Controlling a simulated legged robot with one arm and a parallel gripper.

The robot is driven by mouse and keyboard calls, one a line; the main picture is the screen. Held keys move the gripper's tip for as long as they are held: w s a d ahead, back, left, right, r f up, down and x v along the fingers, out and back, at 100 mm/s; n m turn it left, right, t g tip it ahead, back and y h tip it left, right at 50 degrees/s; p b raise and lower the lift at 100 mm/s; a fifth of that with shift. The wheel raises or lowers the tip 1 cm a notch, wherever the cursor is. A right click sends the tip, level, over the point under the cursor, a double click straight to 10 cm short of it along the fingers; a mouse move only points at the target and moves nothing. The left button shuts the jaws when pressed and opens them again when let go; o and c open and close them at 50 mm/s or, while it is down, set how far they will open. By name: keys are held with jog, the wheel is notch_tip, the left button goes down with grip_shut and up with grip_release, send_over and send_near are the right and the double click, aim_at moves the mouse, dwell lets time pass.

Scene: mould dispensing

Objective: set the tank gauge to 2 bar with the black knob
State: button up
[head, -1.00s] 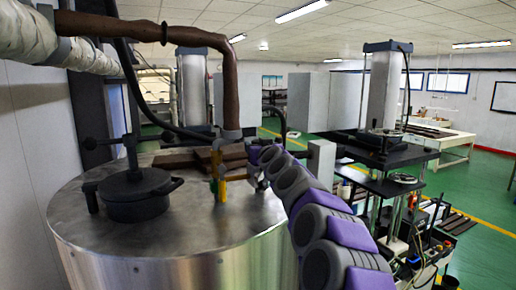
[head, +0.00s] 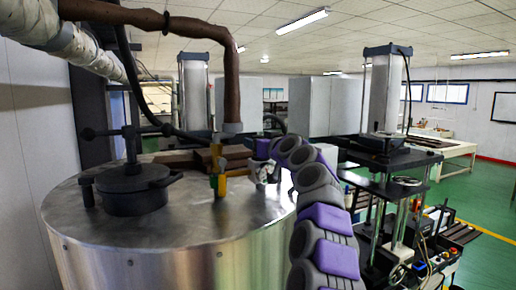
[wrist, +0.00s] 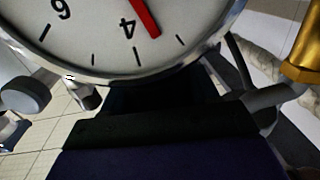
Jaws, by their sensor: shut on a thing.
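The tank gauge (wrist: 85,35) fills the top of the wrist view, upside down, with a white face and silver rim. Its red needle (wrist: 146,18) points just to the right of the 4, between that mark and the tick to its right. My gripper (wrist: 165,97) shows as dark jaws right by the gauge's rim, shut on what seems to be the black knob, which the jaws hide. In the head view the gauge (head: 266,172) is small and seen edge-on beside my gripper, on top of the steel tank (head: 150,240).
A black lidded port (head: 132,190) with a handle stands on the tank's left. A press (head: 385,150) stands at the right, with open green floor (head: 480,205) beyond.

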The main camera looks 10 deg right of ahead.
jog(key=shift+r+n+g+y+p, duration=0.15)
jog(key=shift+n+g+y+p, duration=0.55)
jog(key=shift+y, duration=0.4)
jog(key=shift+s+n+y+p, duration=0.1)
jog(key=shift+n+y+p, duration=0.45)
jog(key=shift+p, duration=0.2)
jog(key=shift+r+g+y+p, duration=0.1)
jog(key=shift+g+y+p, duration=0.15)
jog(key=shift+g+p, duration=0.05)
jog(key=shift+s+a+n+g+y+p, duration=0.1)
jog(key=shift+a+n+g+y+p, duration=0.05)
jog(key=shift+n+g+y+p, duration=0.45)
jog(key=shift+s+a+n+g+y+p, duration=0.1)
jog(key=shift+n+g+y+p, duration=0.3)
jog(key=shift+n+y+p, duration=0.4)
jog(key=o, duration=0.7)
jog(key=shift+w+m, duration=0.1)
jog(key=shift+m, duration=0.15)
jog(key=shift+o, duration=1.3)
jog(key=shift+w+d, duration=0.1)
jog(key=b+v, duration=0.6)
jog(key=v, duration=1.1)
jog(key=shift+d+b, duration=0.2)
jog(key=shift+b, duration=0.15)
